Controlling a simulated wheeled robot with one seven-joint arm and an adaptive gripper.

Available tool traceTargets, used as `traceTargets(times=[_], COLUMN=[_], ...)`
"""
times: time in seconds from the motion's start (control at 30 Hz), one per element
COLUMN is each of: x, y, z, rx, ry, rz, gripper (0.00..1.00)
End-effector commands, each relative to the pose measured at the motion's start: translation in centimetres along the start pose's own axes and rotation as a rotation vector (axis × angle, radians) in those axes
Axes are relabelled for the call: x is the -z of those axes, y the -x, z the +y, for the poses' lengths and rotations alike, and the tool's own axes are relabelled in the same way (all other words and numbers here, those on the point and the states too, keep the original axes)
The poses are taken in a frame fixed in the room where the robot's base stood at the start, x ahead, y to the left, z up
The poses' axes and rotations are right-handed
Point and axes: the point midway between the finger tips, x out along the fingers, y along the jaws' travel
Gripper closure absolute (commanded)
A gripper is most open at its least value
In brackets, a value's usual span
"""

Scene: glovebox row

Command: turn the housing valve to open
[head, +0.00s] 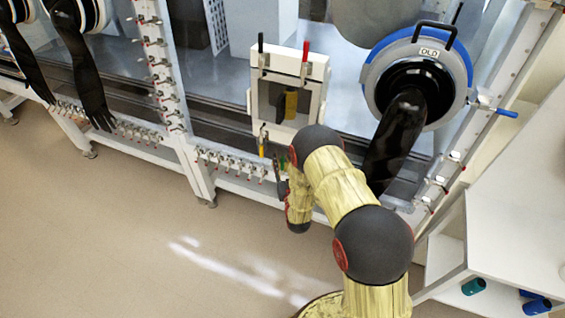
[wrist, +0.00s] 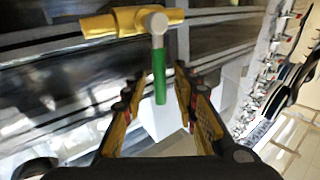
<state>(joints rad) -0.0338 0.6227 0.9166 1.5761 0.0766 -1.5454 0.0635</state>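The valve has a yellow body (wrist: 110,23), a grey hub and a green lever (wrist: 160,72), seen in the wrist view. The lever points down in that picture, across the line of the yellow body. In the head view a bit of the green lever (head: 283,163) shows below the white housing, beside my arm. My gripper (wrist: 157,82) is open, with one finger on each side of the lever's lower end. No contact is visible, and I cannot tell how deep the lever sits between the fingers. In the head view my gripper is mostly hidden by the arm.
The white housing (head: 318,68) has a black and a red handle on top. A round glove port (head: 372,75) with a black glove (head: 397,135) and a blue-handled lever (head: 505,112) is to its right. Small valves line the lower rail. A white shelf (head: 520,190) stands right; floor is clear left.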

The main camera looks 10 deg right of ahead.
Motion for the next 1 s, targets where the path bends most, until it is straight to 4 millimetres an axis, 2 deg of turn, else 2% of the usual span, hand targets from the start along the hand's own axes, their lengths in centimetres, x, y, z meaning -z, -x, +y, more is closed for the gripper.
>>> traceTargets(times=[0.17, 0.7, 1.0], x=[0.01, 0.00, -0.01], y=[0.01, 0.03, 0.04], z=[0.00, -0.01, -0.01], rx=[0.000, 0.000, 0.000], ry=[0.000, 0.000, 0.000], rz=[0.000, -0.001, -0.001], gripper=[0.71, 1.00, 1.00])
